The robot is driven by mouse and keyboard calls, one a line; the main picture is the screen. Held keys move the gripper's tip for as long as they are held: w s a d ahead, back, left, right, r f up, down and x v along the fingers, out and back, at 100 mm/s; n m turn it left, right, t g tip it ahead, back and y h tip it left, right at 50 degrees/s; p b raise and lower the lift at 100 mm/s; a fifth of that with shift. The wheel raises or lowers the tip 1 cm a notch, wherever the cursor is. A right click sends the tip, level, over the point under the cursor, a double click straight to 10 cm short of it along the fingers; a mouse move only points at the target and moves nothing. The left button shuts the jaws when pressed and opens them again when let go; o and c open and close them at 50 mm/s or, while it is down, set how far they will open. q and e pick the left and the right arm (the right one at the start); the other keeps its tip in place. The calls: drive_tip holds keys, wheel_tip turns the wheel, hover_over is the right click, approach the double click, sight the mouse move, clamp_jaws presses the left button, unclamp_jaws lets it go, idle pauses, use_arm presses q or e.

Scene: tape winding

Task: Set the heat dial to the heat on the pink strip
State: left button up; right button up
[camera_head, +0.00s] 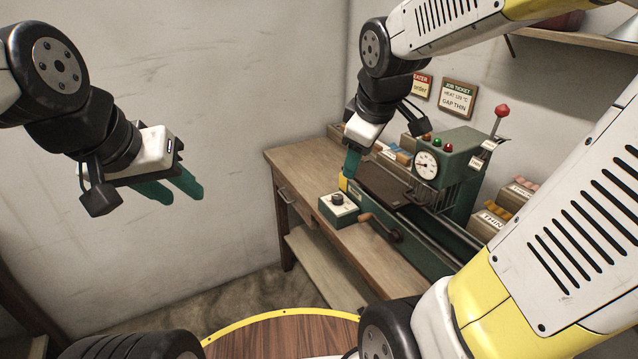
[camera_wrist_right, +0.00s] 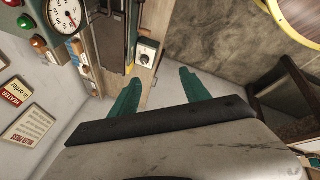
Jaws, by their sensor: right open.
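The heat dial (camera_head: 337,199) is a black knob on a small green box with a pale top, at the near left end of the bench. It also shows in the right wrist view (camera_wrist_right: 145,59), beyond my fingertips. My right gripper (camera_head: 351,168) is open above and behind the dial box, apart from it; its two teal fingers (camera_wrist_right: 158,78) spread wide with nothing between them. My left gripper (camera_head: 194,197) is open and empty in the air at the left.
The green machine (camera_head: 462,170) with a gauge (camera_head: 427,165), lamps and a red-knobbed lever stands on the wooden bench (camera_head: 290,155). A crank handle (camera_head: 380,226) sticks out beside the dial box. A heater card (camera_head: 422,87) hangs by the ticket. Labelled bins (camera_head: 489,224) stand at the right.

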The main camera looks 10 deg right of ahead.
drive_tip(key=w+f+n+h, duration=0.1)
drive_tip(key=w+f+n, duration=0.7)
drive_tip(key=w+n, duration=0.35)
drive_tip(key=n+g, duration=0.1)
drive_tip(key=n, duration=0.8)
approach(337, 196)
drive_tip(key=shift+n+h, duration=0.25)
drive_tip(key=shift+h, duration=0.25)
drive_tip(key=x, duration=0.8)
drive_tip(key=shift+a+f, duration=0.25)
drive_tip(key=shift+f, duration=0.15)
clamp_jaws()
